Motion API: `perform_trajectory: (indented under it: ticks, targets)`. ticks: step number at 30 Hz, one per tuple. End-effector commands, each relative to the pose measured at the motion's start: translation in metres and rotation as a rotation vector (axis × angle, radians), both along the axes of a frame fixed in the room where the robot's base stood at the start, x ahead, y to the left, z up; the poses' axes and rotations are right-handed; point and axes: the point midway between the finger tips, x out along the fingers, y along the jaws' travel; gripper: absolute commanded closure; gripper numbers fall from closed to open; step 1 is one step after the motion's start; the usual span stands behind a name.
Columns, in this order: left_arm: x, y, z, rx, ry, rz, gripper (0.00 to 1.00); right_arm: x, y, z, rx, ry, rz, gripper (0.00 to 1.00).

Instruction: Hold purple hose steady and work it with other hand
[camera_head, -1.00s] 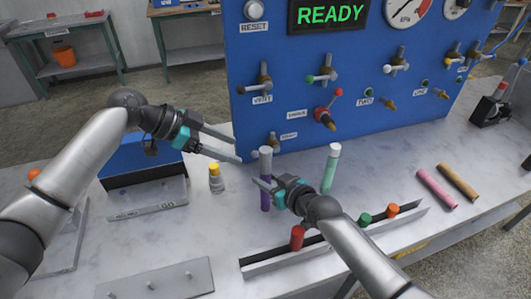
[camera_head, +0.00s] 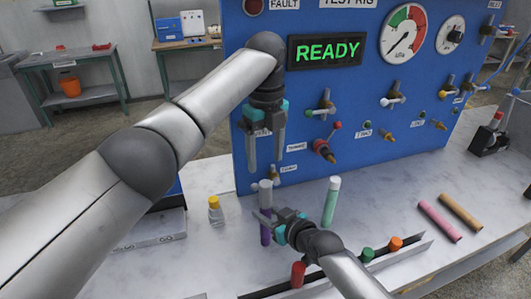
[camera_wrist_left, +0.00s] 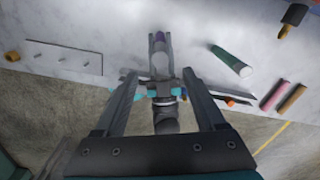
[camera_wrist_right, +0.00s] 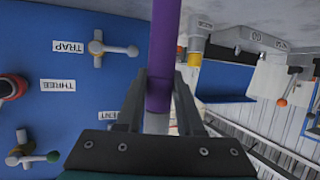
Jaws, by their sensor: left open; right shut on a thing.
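The purple hose (camera_head: 265,229) stands upright on the bench in front of the blue panel, with a grey upper end (camera_head: 265,193). My right gripper (camera_head: 262,217) is shut on it partway up. The right wrist view shows the purple hose (camera_wrist_right: 165,40) running between my right fingers (camera_wrist_right: 161,98). My left gripper (camera_head: 265,170) points down above the hose's top end, open and empty. In the left wrist view the hose (camera_wrist_left: 160,62) appears between and beyond my open left fingers (camera_wrist_left: 160,82), with my right gripper around it.
A light green hose (camera_head: 331,202) stands close to the right. Pink (camera_head: 440,221) and tan (camera_head: 459,211) hoses lie at the right. A yellow-capped bottle (camera_head: 215,213) stands left. The blue test panel (camera_head: 350,160) with its valves rises close behind my left gripper.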

Motion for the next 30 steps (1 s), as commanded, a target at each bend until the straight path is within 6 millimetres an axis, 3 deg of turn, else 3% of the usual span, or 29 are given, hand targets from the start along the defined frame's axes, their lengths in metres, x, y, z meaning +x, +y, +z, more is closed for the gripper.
perform_trajectory:
  ticks: [18, 30]
  targets:
    - [-0.001, 0.000, -0.102, -0.002, 0.004, 0.001, 0.28, 0.000, 0.000, -0.001, -0.002, 0.001, 0.000, 1.00]
    - [0.000, 0.000, -0.117, -0.003, 0.000, 0.001, 0.28, 0.000, 0.000, -0.001, -0.001, 0.002, 0.000, 1.00]
